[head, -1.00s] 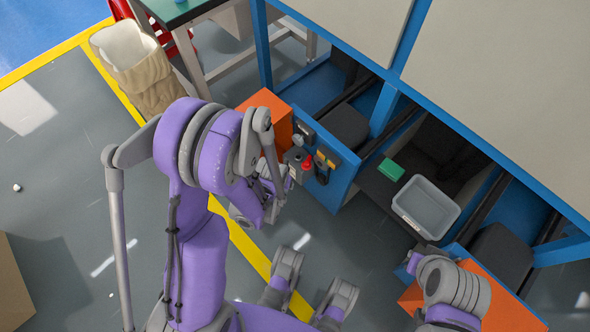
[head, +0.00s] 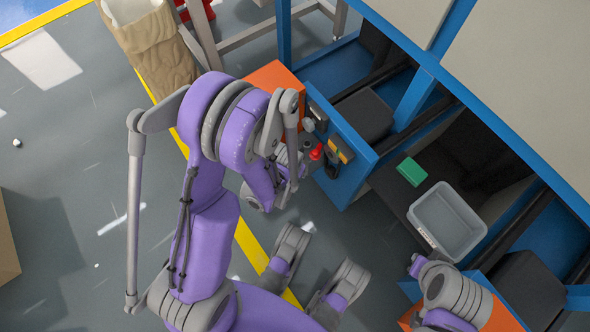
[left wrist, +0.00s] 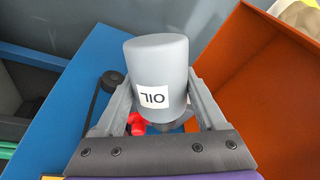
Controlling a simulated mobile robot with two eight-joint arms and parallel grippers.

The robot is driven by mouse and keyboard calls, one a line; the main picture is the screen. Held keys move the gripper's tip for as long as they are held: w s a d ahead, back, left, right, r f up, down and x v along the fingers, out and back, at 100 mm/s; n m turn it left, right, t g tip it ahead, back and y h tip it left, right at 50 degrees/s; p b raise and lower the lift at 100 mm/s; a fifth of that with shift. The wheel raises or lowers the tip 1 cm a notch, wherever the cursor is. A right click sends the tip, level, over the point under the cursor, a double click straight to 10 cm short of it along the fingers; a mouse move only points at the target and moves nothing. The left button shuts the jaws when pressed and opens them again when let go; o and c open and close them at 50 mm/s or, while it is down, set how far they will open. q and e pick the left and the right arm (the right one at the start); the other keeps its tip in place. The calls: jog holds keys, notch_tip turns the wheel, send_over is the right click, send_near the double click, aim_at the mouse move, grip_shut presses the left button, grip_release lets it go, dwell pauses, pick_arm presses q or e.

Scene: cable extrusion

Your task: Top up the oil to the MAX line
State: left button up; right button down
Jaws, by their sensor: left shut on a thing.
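A grey cylindrical oil can (left wrist: 160,65) with a white OIL label stands between the fingers of my left gripper (left wrist: 160,95) in the left wrist view. The label reads upside down. The left gripper is shut on the can. A red part (left wrist: 136,123) shows behind the left finger, low beside the can. In the head view, my left gripper (head: 300,163) is by the blue cabinet's front, mostly hidden by its own arm, with a red part (head: 316,151) beside it. My right gripper (head: 416,264) is at lower right, too small to read. No MAX line is legible.
An orange box (head: 275,78) is at the blue cabinet's (head: 345,180) left end. Yellow and black parts (head: 340,151) sit on its front. A green block (head: 412,171) and grey bin (head: 420,215) lie to the right. Open floor is at left.

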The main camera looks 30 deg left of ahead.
pick_arm(q)
jog(key=shift+w+a+r+p, duration=0.1)
jog(key=shift+w+r+p, duration=0.05)
jog(key=shift+w+p, duration=0.55)
jog(key=shift+w+a+g+p, duration=0.15)
jog(key=shift+w+g+p, duration=0.25)
jog(key=shift+w, duration=0.8)
jog(key=shift+r+g, duration=0.2)
jog(key=shift+g, duration=0.1)
jog(key=shift+s+r+g, duration=0.1)
jog(key=shift+r+g, duration=0.15)
jog(key=shift+g, duration=0.15)
